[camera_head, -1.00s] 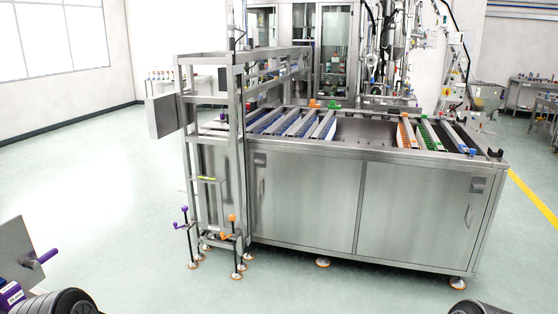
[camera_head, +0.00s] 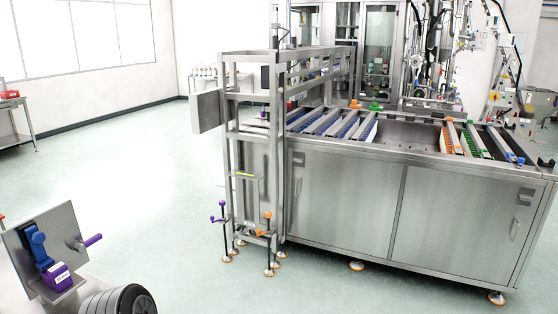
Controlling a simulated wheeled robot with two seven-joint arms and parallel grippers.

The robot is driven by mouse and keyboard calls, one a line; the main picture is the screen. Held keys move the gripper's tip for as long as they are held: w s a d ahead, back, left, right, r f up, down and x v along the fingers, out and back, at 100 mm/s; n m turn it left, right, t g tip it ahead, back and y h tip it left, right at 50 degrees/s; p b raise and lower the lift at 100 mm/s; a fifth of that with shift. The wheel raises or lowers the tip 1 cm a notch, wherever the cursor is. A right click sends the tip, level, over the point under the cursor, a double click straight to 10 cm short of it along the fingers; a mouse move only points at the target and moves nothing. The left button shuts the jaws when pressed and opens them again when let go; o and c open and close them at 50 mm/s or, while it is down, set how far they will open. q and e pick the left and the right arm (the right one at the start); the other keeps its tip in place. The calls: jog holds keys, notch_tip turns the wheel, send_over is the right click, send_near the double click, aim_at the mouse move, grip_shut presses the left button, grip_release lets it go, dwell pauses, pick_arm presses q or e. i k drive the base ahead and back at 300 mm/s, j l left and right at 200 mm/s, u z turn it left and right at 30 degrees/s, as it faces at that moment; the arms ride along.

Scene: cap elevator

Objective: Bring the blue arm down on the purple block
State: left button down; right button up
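The blue arm (camera_head: 39,246) is mounted on an upright metal plate (camera_head: 68,226) at the lower left. The purple block (camera_head: 57,277) sits just below it at the foot of the plate, with a white label on its face. The blue arm stands raised along the plate, its lower part close to the block; I cannot tell whether they touch. A purple handle (camera_head: 92,241) sticks out from the right of the plate. Neither of my grippers is in view.
A dark ribbed roller-like part (camera_head: 120,300) is at the bottom edge, right of the plate. A large steel machine (camera_head: 345,205) with a frame and small-handled feet fills the right. Open pale floor (camera_head: 150,170) lies between. A bench with a red item (camera_head: 9,95) is far left.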

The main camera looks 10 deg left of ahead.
aim_at(36, 238)
jog(key=u, duration=1.7)
